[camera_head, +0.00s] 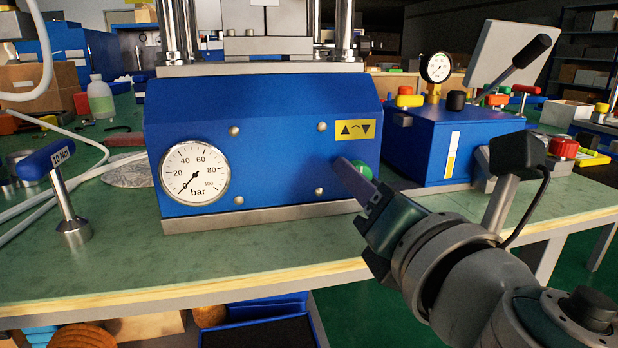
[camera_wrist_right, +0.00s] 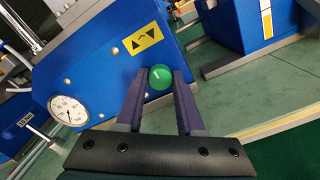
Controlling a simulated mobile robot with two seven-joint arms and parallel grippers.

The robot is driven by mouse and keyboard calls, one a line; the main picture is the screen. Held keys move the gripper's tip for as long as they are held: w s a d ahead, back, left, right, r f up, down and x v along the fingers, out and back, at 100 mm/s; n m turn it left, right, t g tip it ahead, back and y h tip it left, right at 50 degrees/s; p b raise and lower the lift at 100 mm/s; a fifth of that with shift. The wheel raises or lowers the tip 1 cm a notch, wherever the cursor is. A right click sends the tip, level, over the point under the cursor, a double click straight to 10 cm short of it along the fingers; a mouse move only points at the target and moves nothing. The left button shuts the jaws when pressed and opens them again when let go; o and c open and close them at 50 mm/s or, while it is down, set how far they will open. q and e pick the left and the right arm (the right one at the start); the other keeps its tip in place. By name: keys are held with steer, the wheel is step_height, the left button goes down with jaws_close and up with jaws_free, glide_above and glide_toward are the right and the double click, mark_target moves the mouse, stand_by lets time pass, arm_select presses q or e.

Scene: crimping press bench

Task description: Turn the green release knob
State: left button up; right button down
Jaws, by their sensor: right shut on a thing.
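The green release knob (camera_head: 364,171) sits low on the right part of the blue press front, below a yellow label with black arrows (camera_head: 355,130). My right gripper (camera_head: 352,170) reaches it from the lower right, and its near finger hides part of the knob. In the right wrist view the round green knob (camera_wrist_right: 160,77) lies between the two finger ends (camera_wrist_right: 161,80), with a short white mark on its face. The right gripper is shut on it. My left gripper is not in view.
A pressure gauge (camera_head: 195,174) is on the left of the press front (camera_head: 270,135). A torque tool marked 10 Nm (camera_head: 62,190) stands at the left. A blue pump unit (camera_head: 440,145) with a gauge and lever stands right. Bare bench top (camera_head: 230,255) lies in front.

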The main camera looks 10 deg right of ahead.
steer(key=m, duration=0.5)
steer(key=shift+b, duration=0.3)
steer(key=m, duration=0.4)
steer(key=shift+m, duration=0.3)
steer(key=m, duration=0.4)
steer(key=shift+r, duration=0.1)
steer(key=shift+m, duration=2.1)
steer(key=shift+p, duration=0.3)
steer(key=c, duration=0.5)
jaws_free()
